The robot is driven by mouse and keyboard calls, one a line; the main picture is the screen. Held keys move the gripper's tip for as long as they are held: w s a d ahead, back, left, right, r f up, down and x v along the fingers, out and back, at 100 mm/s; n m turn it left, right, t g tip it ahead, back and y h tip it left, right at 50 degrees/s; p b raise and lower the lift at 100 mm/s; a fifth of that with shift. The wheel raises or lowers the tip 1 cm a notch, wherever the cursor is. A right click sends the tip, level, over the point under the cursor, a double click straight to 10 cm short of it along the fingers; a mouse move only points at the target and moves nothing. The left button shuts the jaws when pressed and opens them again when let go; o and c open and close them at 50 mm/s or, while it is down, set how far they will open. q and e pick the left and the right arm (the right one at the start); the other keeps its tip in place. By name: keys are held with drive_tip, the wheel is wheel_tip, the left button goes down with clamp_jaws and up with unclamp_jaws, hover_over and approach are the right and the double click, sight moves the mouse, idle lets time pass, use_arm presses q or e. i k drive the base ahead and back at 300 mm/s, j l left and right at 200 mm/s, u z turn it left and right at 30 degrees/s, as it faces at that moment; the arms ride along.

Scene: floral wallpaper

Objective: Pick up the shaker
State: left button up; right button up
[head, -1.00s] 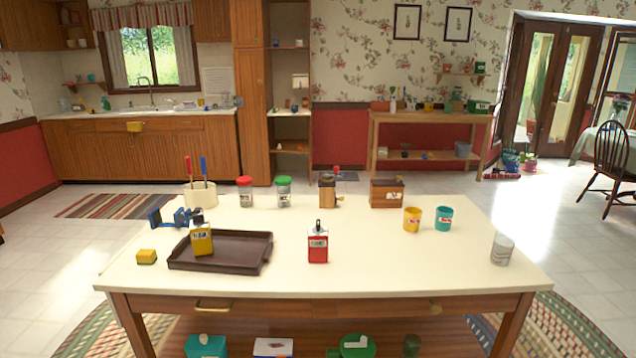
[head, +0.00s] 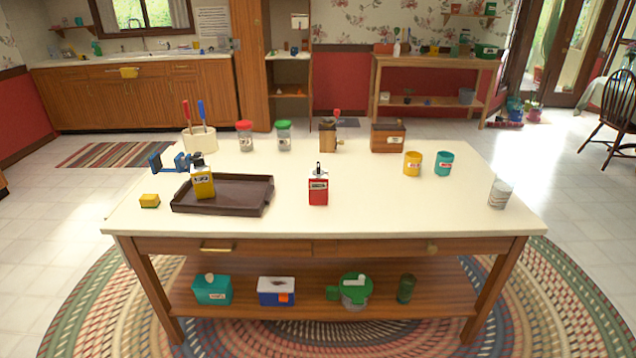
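No single thing in the head view is plainly marked as the shaker. Two clear jars stand upright toward the back of the island table: one with a red lid (head: 245,137) and one with a green lid (head: 284,137). A whitish cylinder (head: 500,194) stands near the table's right edge. A dark green upright container (head: 406,289) stands at the right of the lower shelf. I cannot tell which of these is the shaker. Neither of my grippers is in view.
The island table (head: 400,215) holds a brown tray (head: 240,194) with a yellow can (head: 203,186), a red can (head: 318,191), and yellow (head: 413,163) and teal (head: 444,164) cups. Its lower shelf (head: 320,307) holds several items. The tabletop's front right is clear.

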sight(318, 186)
drive_tip(key=i+l, duration=0.15)
drive_tip(key=l, duration=0.15)
drive_tip(key=i+l, duration=0.15)
drive_tip(key=l, duration=0.2)
drive_tip(key=i+l, duration=0.15)
drive_tip(key=l, duration=0.15)
drive_tip(key=i+l+u, duration=0.1)
drive_tip(key=l, duration=0.25)
